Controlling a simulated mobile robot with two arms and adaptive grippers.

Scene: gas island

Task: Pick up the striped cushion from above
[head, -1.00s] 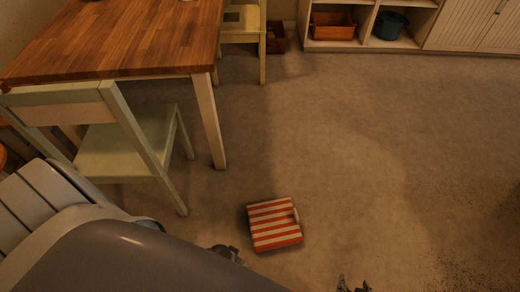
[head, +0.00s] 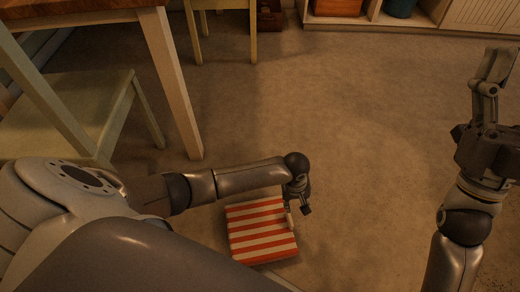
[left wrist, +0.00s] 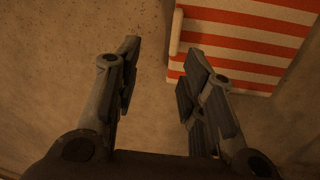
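The striped cushion (head: 260,232), red-orange and white, lies flat on the floor in the head view, with a small pale tab on its right edge. It also shows at the upper right of the left wrist view (left wrist: 250,42). My left gripper (head: 304,205) is beside that right edge in the head view. In the left wrist view its fingers (left wrist: 160,58) are open with bare floor between them; one finger overlaps the cushion's corner in the picture. Contact cannot be told. My right gripper (head: 495,75) is raised at the right, away from the cushion; its finger gap is unclear.
A pale green chair (head: 75,115) and a wooden-topped table (head: 95,14) with a white leg (head: 178,100) stand at the left. A second chair (head: 222,4) is behind. A shelf unit (head: 420,17) runs along the back. The middle floor (head: 350,120) is clear.

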